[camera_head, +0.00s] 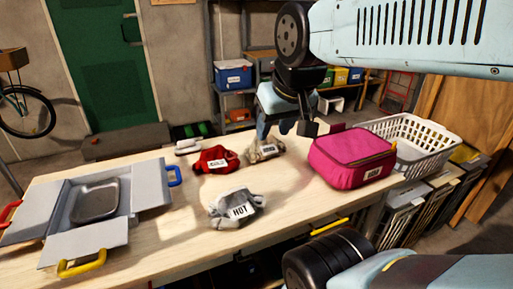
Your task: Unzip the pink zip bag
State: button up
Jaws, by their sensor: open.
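The pink zip bag (352,155) lies on the wooden workbench (150,245) at the right. It has a dark zip line along its upper edge and a white label on its front. The label's text and the zip pull are too small to make out. My gripper (286,130) hangs open and empty just left of the bag's upper left corner, with its fingers pointing down. Whether its right finger touches the bag I cannot tell.
A white basket (438,130) stands right behind the bag. The bench front is clear.

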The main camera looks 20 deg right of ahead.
aim_at(393, 149)
jog(key=u, duration=0.1)
jog(key=k, duration=1.2)
jog(key=z, duration=1.15)
jog(key=i, duration=1)
jog(key=u, duration=0.05)
